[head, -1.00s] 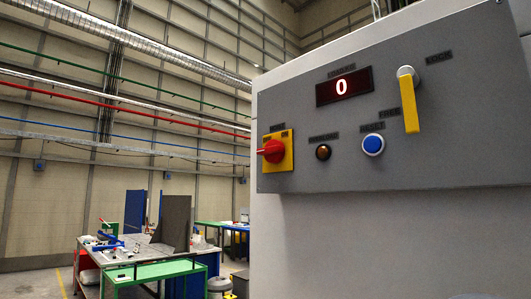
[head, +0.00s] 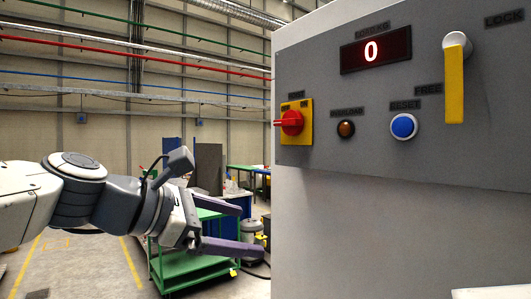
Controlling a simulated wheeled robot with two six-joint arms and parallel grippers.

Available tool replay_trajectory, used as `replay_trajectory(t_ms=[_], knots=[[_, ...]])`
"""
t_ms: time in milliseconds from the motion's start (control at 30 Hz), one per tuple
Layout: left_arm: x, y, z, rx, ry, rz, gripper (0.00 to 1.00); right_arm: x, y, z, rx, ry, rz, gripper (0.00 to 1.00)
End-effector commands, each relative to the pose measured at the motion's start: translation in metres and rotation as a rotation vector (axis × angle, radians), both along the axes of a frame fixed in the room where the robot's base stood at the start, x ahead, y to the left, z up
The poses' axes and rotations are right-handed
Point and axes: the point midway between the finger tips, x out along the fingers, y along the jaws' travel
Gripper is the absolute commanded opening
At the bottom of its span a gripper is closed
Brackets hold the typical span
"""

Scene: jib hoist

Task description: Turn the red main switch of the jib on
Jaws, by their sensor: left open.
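The red main switch (head: 291,122) is a red knob on a yellow plate (head: 306,121) at the left edge of the grey control panel (head: 345,158). Its handle points to the left, sideways out from the plate. My left gripper (head: 246,229) is in the head view, below and to the left of the switch. Its two fingers are spread apart, with nothing between them, and it does not touch the panel. My right gripper is not in view.
A green cart (head: 195,268) stands on the floor behind my left arm.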

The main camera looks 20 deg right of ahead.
Motion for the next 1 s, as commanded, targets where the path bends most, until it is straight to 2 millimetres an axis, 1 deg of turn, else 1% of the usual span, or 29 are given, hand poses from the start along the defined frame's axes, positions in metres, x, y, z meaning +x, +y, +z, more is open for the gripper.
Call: replay_trajectory(t_ms=[33, 100, 200, 300, 367, 467, 800, 900, 1000], knots=[[0.008, 0.001, 0.05, -0.13, 0.066, 0.048, 1.0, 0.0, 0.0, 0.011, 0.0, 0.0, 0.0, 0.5], [0.012, 0.002, 0.098, -0.282, 0.158, 0.08, 1.0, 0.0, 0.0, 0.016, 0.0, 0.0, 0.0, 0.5], [0.011, 0.005, 0.144, -0.427, 0.25, 0.09, 1.0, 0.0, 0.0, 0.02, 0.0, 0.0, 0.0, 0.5], [0.011, 0.005, 0.165, -0.497, 0.299, 0.088, 1.0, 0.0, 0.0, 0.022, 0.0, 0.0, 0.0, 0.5], [0.011, 0.001, 0.17, -0.514, 0.313, 0.085, 1.0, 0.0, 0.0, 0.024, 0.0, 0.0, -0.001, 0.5], [0.015, -0.01, 0.172, -0.517, 0.318, 0.082, 1.0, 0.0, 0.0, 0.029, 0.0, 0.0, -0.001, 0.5], [0.036, -0.069, 0.171, -0.512, 0.316, 0.083, 1.0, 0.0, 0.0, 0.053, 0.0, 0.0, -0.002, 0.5], [0.041, -0.081, 0.171, -0.513, 0.314, 0.084, 1.0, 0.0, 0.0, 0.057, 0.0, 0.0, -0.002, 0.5], [0.043, -0.088, 0.169, -0.512, 0.313, 0.085, 1.0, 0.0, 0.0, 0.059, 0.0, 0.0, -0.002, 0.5]])
